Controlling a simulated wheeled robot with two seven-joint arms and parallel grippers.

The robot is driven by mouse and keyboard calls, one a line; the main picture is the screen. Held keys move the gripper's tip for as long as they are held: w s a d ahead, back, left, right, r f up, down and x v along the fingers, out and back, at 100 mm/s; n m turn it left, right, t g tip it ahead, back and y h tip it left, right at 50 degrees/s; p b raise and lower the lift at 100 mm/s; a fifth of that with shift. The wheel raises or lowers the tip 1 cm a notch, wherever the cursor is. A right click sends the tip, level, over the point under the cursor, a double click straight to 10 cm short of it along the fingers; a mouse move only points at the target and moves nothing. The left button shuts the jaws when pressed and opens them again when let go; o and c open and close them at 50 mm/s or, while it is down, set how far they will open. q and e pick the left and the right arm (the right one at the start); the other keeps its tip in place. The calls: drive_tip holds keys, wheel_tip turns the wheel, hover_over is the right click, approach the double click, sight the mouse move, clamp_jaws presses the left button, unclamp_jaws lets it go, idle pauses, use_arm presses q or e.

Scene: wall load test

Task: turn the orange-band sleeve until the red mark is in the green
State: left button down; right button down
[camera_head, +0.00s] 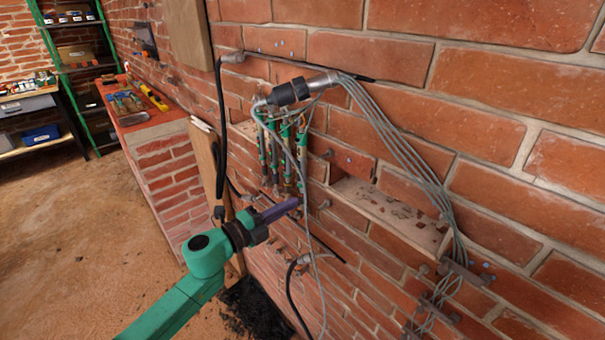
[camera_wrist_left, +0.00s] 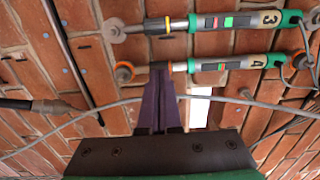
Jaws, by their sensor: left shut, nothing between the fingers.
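Several slim rods with dark green sleeves (camera_head: 275,150) stand in a row against the brick wall in the head view. In the left wrist view, a rod marked 4 (camera_wrist_left: 255,62) has a grey body, green parts, a small orange patch and an orange ring (camera_wrist_left: 123,72) around its end fitting. Above it lies a rod marked 3 (camera_wrist_left: 268,19) with small red and green patches. My left gripper (camera_head: 296,202) is shut and empty at the lower ends of the rods. Its purple fingers (camera_wrist_left: 160,65) cover part of rod 4; contact cannot be told. My right gripper is out of view.
Thin grey cables (camera_head: 375,115) run from a dark cylindrical connector (camera_head: 292,92) along the wall. A loose cable crosses near my left gripper. A ledge (camera_head: 390,213) juts out at right. A brick bench (camera_head: 150,120) with tools stands at left; the floor there is free.

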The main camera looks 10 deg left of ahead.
use_arm(q)
drive_tip(key=shift+w+d, duration=0.25)
drive_tip(key=shift+w, duration=0.05)
idle(0.5)
drive_tip(key=shift+a+r, duration=0.1)
idle(0.4)
drive_tip(key=shift+s+a, duration=0.25)
idle(0.3)
